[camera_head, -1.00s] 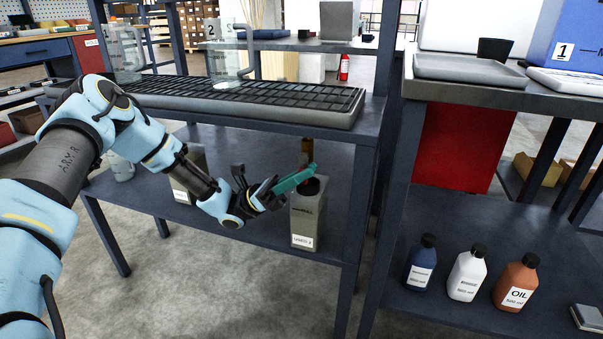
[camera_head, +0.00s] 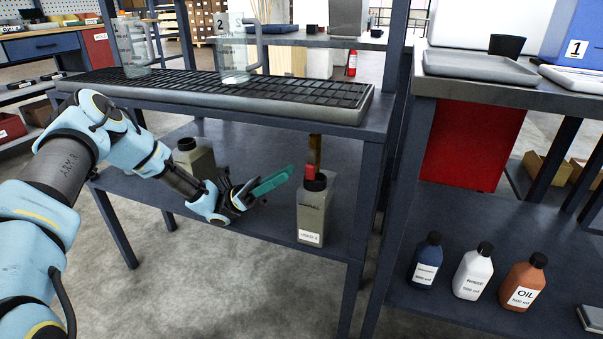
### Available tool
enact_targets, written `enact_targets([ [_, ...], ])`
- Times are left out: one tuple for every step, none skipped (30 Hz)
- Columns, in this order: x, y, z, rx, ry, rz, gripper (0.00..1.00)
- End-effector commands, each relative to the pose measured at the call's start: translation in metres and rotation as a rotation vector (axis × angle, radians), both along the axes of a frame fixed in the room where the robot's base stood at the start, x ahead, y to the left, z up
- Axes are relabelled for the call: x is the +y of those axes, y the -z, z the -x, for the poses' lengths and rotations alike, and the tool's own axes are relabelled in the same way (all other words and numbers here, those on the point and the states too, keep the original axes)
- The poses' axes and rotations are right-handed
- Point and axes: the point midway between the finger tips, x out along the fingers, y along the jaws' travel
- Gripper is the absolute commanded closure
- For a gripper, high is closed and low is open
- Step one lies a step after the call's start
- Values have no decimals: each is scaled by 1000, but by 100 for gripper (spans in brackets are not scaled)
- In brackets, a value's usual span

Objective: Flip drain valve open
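The drain valve shows under the tray as a brass-brown pipe (camera_head: 316,148) with a red part (camera_head: 310,172) at its lower end. The red part seems to hang downward, but it is too small to read its exact angle. Nothing visible is held.
The black-grated tray (camera_head: 300,112) on the bench top is above my gripper. Glass jugs (camera_head: 235,60) stand on it. Another grey bottle (camera_head: 203,160) is behind my arm. A bench leg (camera_head: 366,200) stands right of the valve. Several bottles, one orange (camera_head: 523,285), stand on the right shelf.

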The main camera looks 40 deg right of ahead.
Motion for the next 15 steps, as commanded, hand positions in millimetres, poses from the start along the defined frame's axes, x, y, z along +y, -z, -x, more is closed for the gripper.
enact_targets([
  [7,-1,-11,-3,-4,1,72],
  [11,-1,-17,-2,-5,1,72],
  [16,0,-25,-2,-5,1,72],
  [19,0,-31,-2,-4,-1,72],
  [23,0,-36,-1,-4,0,72],
  [28,0,-43,-1,-3,0,72],
  [31,0,-48,-1,-3,0,72],
  [34,0,-52,-1,-3,0,72],
  [38,0,-58,0,-3,0,72],
  [40,0,-62,0,-3,0,72],
  [42,0,-65,-1,-2,-1,72],
  [44,0,-69,-1,-1,0,72],
  [46,0,-71,-1,-1,0,72],
  [47,0,-73,0,0,0,72],
  [49,0,-75,0,0,0,72],
])
